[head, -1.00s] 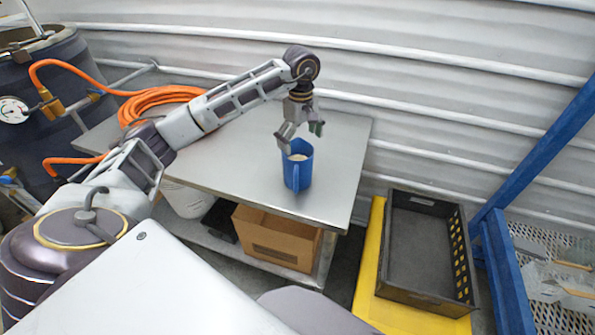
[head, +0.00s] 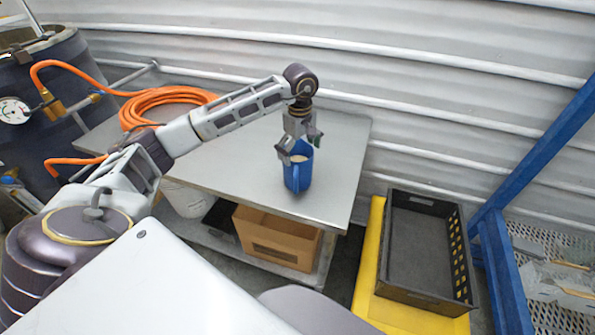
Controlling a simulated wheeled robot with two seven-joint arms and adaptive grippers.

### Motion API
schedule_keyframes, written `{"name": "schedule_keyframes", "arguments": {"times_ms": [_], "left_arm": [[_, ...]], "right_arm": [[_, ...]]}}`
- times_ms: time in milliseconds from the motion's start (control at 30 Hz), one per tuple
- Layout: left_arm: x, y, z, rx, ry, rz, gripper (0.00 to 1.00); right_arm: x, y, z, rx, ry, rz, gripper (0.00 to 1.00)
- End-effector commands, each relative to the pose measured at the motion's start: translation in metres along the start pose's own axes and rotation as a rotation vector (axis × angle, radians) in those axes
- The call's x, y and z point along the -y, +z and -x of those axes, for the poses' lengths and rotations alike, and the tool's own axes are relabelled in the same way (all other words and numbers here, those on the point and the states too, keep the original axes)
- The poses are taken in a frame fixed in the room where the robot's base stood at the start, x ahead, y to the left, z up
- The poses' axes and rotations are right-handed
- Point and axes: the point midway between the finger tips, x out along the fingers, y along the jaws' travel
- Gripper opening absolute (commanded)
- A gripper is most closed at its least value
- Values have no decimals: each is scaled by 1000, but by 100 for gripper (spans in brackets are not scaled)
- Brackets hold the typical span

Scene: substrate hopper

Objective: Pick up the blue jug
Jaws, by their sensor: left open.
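The blue jug (head: 298,177) stands upright on the metal table, with its handle toward me and something pale inside. My left gripper (head: 299,153) points down at the jug's rim, with its fingers spread open. One finger is at the left of the rim and the other at the right back. I cannot tell whether they touch the jug. My right gripper is not in view.
The metal table (head: 235,170) has free room around the jug. A coiled orange hose (head: 165,97) lies at its back left. A cardboard box (head: 275,240) is on the shelf below. A black crate (head: 425,250) sits on a yellow surface at right, beside a blue frame (head: 535,150).

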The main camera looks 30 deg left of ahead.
Motion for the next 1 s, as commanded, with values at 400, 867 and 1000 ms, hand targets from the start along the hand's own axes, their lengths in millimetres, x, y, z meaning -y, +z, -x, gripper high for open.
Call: {"name": "schedule_keyframes", "arguments": {"times_ms": [400,867,1000], "left_arm": [[0,0,-24,0,0,1,100],[0,0,-24,0,0,1,91],[0,0,-24,0,0,1,73]], "right_arm": [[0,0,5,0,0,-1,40],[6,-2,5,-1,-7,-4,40],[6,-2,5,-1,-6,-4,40]]}}
